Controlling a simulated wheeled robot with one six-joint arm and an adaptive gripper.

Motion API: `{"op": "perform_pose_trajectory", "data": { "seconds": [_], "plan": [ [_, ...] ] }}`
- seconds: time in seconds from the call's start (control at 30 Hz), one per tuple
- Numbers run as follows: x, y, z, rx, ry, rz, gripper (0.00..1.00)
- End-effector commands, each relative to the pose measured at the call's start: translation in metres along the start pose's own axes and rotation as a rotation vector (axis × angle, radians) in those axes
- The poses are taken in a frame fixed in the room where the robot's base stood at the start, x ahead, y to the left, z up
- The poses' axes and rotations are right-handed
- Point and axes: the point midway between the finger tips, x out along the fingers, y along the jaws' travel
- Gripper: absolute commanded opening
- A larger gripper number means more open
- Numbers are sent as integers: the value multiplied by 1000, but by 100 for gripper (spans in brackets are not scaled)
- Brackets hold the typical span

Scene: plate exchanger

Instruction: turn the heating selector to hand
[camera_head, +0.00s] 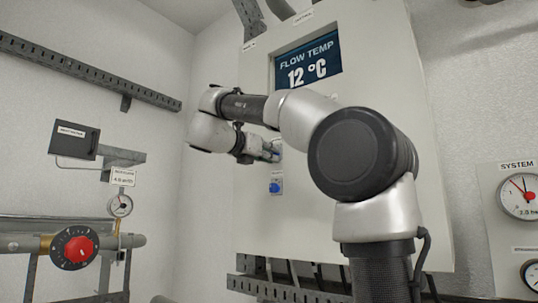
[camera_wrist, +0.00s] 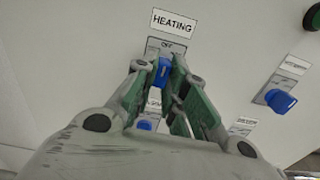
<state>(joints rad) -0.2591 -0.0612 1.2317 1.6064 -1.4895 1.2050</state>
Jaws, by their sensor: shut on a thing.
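The heating selector is a blue knob (camera_wrist: 163,72) on a grey plate under the white HEATING label (camera_wrist: 172,22). An OFF mark (camera_wrist: 167,44) sits just above the knob. My gripper (camera_wrist: 165,78) is shut on the knob, one green-padded finger on each side. The other position marks are hidden or too small to read. In the head view my gripper (camera_head: 272,154) reaches the front of the pale control cabinet (camera_head: 320,215). The selector there is mostly hidden by my gripper and arm.
Another blue knob (camera_wrist: 145,124) lies below the fingers. A further blue knob (camera_wrist: 280,100) is at the right. The cabinet's screen (camera_head: 308,62) reads FLOW TEMP 12 °C. A red-centred dial (camera_head: 74,248) and pipes are at the left, gauges (camera_head: 522,197) at the right.

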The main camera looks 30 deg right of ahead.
Motion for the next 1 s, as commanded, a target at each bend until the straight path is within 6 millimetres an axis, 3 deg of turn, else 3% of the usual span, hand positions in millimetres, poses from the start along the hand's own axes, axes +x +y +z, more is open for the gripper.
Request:
{"op": "perform_pose_trajectory", "data": {
  "seconds": [0.6,1.0],
  "plan": [
    [1,-3,3,-563,-6,-1,0],
    [1,-3,4,-784,-6,-2,0]
  ]
}}
